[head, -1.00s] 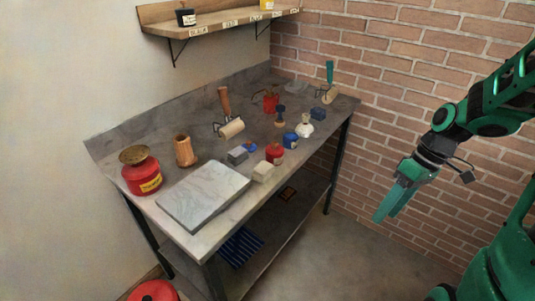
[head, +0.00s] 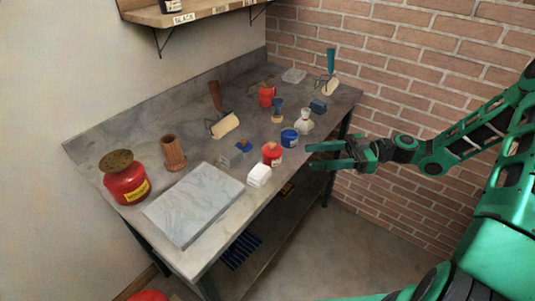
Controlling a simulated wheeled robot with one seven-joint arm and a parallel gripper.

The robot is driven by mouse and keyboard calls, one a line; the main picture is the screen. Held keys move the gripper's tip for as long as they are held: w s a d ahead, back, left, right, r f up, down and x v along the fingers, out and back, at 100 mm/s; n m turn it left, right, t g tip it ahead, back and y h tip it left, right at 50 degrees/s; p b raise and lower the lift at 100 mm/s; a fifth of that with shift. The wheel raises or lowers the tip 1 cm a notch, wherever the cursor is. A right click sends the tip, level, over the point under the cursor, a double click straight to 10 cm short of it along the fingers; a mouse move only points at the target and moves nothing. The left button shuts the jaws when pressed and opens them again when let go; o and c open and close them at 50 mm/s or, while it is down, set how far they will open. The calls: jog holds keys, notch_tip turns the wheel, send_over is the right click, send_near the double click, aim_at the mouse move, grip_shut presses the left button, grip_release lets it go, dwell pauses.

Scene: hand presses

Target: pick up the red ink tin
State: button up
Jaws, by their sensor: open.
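The red ink tin (head: 271,154) stands upright near the front edge of the workbench, in the middle of the row of things there. A blue tin (head: 289,138) stands just behind it to the right, and a pale block (head: 259,175) sits just in front of it. My gripper (head: 309,156) is open and empty, to the right of the red tin, off the bench's front edge. Its fingers point left towards the tin and are apart from it.
A white-grey slab (head: 194,203), a red safety can (head: 126,182) and a wooden holder (head: 172,153) fill the left part. A roller (head: 224,126), a red cup (head: 266,95) and a whitish bottle (head: 303,121) stand further back.

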aim_at(280, 149)
jog(key=shift+y, duration=0.3)
jog(key=a, duration=0.1)
jog(key=w+a, duration=0.1)
jog(key=a, duration=0.3)
jog(key=shift+w+a+r, duration=0.25)
jog(key=shift+w+r, duration=0.1)
jog(key=shift+w+a+f, duration=0.1)
jog(key=shift+a, duration=1.3)
jog(key=shift+w+a+f, duration=0.1)
jog(key=shift+a, duration=1.25)
jog(key=c, duration=1)
jog(key=shift+r, duration=0.2)
jog(key=shift+c, duration=0.2)
